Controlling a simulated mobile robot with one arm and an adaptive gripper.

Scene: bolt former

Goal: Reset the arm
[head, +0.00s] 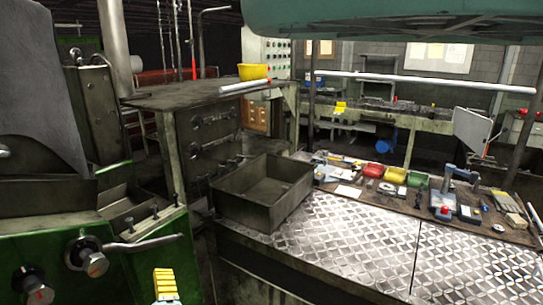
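The task names only my arm. I make out no arm link and no gripper fingers for certain in the head view. A small yellow ribbed piece (165,284) stands up at the bottom edge, and its lower end is cut off. I cannot tell whether it is part of my gripper, something held, or part of the machine.
A green machine with knobs (88,254) fills the left. An empty metal bin (266,208) sits at the left end of a diamond-plate bench (340,240), whose plate is clear. Tools and red, yellow and green trays (396,175) line its back. A teal hood (390,18) overhangs above.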

